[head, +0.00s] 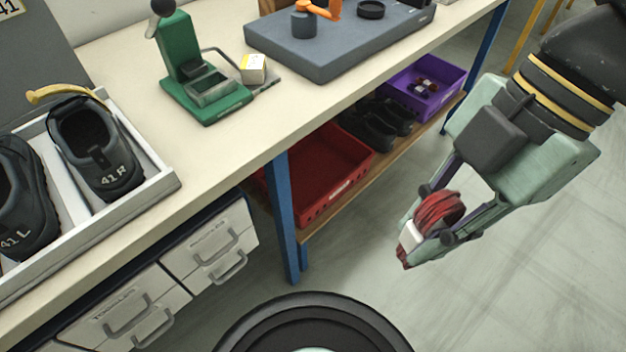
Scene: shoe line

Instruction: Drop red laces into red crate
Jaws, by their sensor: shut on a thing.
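My gripper (425,236) is at the right of the head view, shut on a bundle of red laces (440,208) with a white band or tag at its lower left. It holds the laces in the air over the floor, in front of the bench and apart from it. The red crate (343,187) sits on the wooden lower shelf under the bench, left of my gripper. The bench top and a blue leg hide part of the crate. The part of its inside that shows looks empty.
A purple crate (447,88) with small items and dark shoes (372,128) share the lower shelf (335,212). A blue leg (284,215) stands before the red crate. Drawers (212,243) are at left. The bench top (130,75) holds a green device (190,75) and a shoe box (150,193).

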